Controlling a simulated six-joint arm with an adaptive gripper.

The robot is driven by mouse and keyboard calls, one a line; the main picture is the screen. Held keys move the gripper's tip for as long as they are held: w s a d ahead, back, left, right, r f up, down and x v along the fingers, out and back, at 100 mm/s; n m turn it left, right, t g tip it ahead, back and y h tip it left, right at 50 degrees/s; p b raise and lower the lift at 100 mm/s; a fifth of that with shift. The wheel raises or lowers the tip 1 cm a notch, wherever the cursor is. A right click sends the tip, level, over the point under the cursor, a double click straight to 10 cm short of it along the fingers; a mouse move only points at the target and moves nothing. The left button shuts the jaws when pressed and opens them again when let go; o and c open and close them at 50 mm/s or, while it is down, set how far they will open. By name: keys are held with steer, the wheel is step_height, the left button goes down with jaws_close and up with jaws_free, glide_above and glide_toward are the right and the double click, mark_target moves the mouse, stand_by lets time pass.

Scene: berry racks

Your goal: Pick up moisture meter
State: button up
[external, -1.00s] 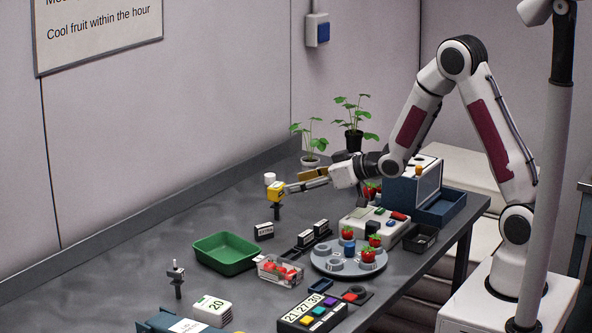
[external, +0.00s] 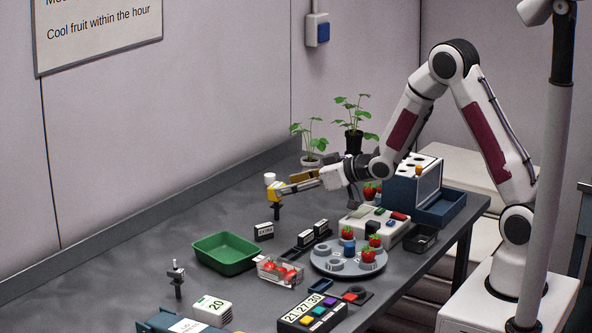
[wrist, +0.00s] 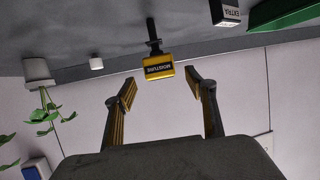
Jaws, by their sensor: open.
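The moisture meter is a yellow and black head on a thin dark stem, standing upright at the back of the grey table; its head (external: 273,191) shows in the external view. In the wrist view the moisture meter (wrist: 158,68) appears upside down, with "MOISTURE" on its face. My gripper (external: 290,187) reaches from the right at head height, its fingertips close to the meter and partly overlapping it in that view. In the wrist view my gripper (wrist: 161,87) is open and empty, with the meter lying between and just beyond the fingertips. Contact cannot be told.
A white cup-like item (external: 270,177) is behind the meter. Potted plants (external: 353,141) stand to the right along the wall. A labelled block (external: 263,231) and a green tray (external: 226,253) lie in front, with a round grey rack (external: 322,262) holding berries nearer right.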

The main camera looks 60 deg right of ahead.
mark_target(282, 185)
steer(key=shift+f+x, duration=0.15)
steer(key=shift+x, duration=0.7)
steer(key=shift+f+x, duration=0.15)
steer(key=shift+x, duration=0.75)
steer(key=shift+w+a+f, duration=0.15)
steer(key=shift+w+f, duration=0.15)
steer(key=shift+w, duration=0.35)
steer(key=c, duration=1.3)
